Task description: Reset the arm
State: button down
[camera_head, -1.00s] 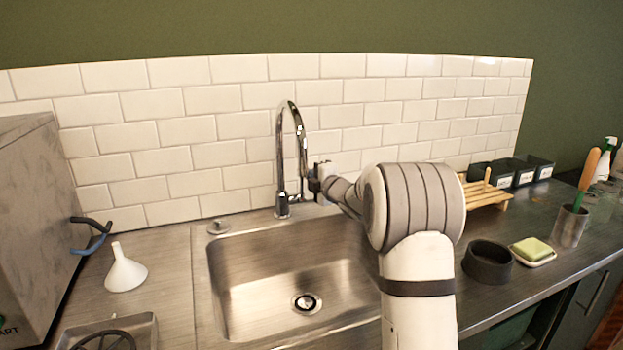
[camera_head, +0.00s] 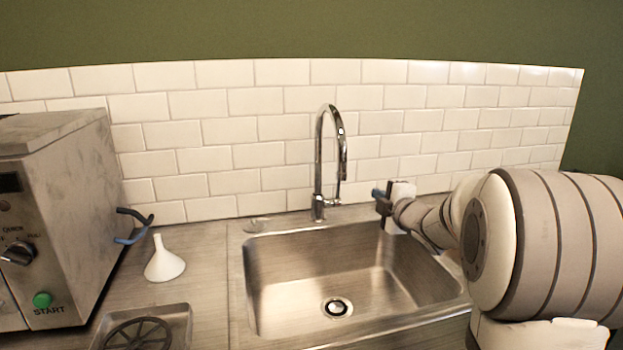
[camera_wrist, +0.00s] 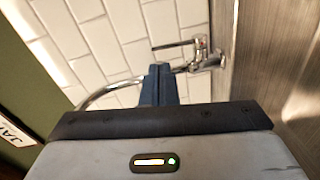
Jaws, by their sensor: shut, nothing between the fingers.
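My gripper (camera_head: 381,193) is over the right part of the sink, at the end of my arm reaching in from the right. In the wrist view its blue fingers (camera_wrist: 160,82) are together with nothing between them. The chrome faucet (camera_head: 326,160) stands behind the sink, left of my gripper and apart from it in the head view. In the wrist view the faucet (camera_wrist: 207,56) shows past the fingertips. My arm hides the right end of the sink and the counter beyond it.
The steel sink (camera_head: 290,316) is empty. A white funnel (camera_head: 164,262) stands on the counter at the left. A metal tray (camera_head: 180,316) with a dark wheel-like piece lies in front of it. A metal appliance (camera_head: 70,190) with a green start button fills the left side.

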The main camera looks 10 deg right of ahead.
jog(key=s+a+f+m+g+h+p, duration=0.1)
jog(key=s+a+m+g+p, duration=0.2)
jog(key=s, duration=0.9)
jog(key=s+a+f+m+g+h+p, duration=0.1)
jog(key=s+a+m+g+p, duration=0.2)
jog(key=s+m+g, duration=0.3)
jog(key=s+a+f+m+g+h+p, duration=0.1)
jog(key=s+a+m+g+p, duration=0.2)
jog(key=s+m, duration=0.6)
jog(key=s+a+g, duration=0.1)
jog(key=s+g, duration=0.1)
jog(key=s, duration=0.7)
jog(key=shift+a+f+p, duration=0.2)
jog(key=shift+a+p, duration=0.05)
jog(key=shift+p, duration=0.15)
